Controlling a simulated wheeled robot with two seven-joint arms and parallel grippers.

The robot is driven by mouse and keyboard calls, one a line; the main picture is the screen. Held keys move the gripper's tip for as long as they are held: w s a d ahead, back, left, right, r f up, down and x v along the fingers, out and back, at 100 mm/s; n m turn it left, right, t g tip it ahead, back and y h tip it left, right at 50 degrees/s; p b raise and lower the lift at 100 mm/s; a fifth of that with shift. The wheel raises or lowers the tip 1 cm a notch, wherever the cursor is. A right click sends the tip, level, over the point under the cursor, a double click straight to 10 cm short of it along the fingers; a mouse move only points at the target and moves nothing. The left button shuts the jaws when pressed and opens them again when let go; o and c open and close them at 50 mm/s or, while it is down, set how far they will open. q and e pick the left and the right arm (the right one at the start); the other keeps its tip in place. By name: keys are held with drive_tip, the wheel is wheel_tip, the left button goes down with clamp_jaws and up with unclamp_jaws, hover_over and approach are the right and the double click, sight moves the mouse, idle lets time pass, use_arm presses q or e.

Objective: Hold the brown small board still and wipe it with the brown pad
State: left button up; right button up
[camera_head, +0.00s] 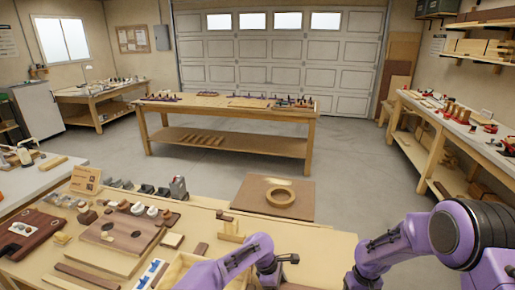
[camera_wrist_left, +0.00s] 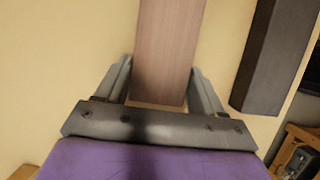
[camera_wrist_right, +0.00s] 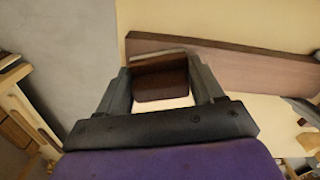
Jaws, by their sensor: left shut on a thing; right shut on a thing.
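The brown small board (camera_wrist_left: 165,45) is a flat, long, pinkish-brown piece in the left wrist view. My left gripper (camera_wrist_left: 160,78) is shut on its near end, one finger on each side. In the right wrist view, my right gripper (camera_wrist_right: 160,75) is shut on the brown pad (camera_wrist_right: 160,82), a dark reddish-brown block with a lighter edge at its far side. A long brown board (camera_wrist_right: 235,65) runs to the right just beyond the pad there; I cannot tell if the pad touches it. The head view shows my arms at the bottom, but not the held things clearly.
A dark bar (camera_wrist_left: 265,50) lies right of the board in the left wrist view.

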drive_tip(key=shift+w+a+f, duration=0.1)
drive_tip(key=shift+a, duration=0.8)
drive_tip(key=shift+w+a, duration=0.35)
drive_tip(key=shift+a, duration=0.95)
drive_tip(key=shift+w+a, duration=0.35)
drive_tip(key=shift+a, duration=0.9)
drive_tip(key=shift+w+a, duration=0.35)
drive_tip(key=shift+a, duration=0.95)
use_arm(q)
drive_tip(key=shift+a, duration=0.1)
use_arm(e)
drive_tip(key=shift+s+d, duration=0.2)
drive_tip(key=shift+d, duration=0.5)
drive_tip(key=shift+s+d, duration=0.2)
drive_tip(key=shift+d, duration=0.45)
drive_tip(key=shift+s+d, duration=0.2)
drive_tip(key=shift+d, duration=0.5)
drive_tip(key=shift+s+d, duration=0.2)
drive_tip(key=shift+d, duration=0.6)
drive_tip(key=shift+s+d, duration=0.15)
drive_tip(key=shift+d, duration=0.6)
drive_tip(key=shift+s+d, duration=0.2)
drive_tip(key=shift+d, duration=0.6)
drive_tip(key=shift+s+d, duration=0.2)
drive_tip(key=shift+d, duration=0.45)
drive_tip(key=shift+s+d, duration=0.15)
drive_tip(key=shift+d, duration=0.45)
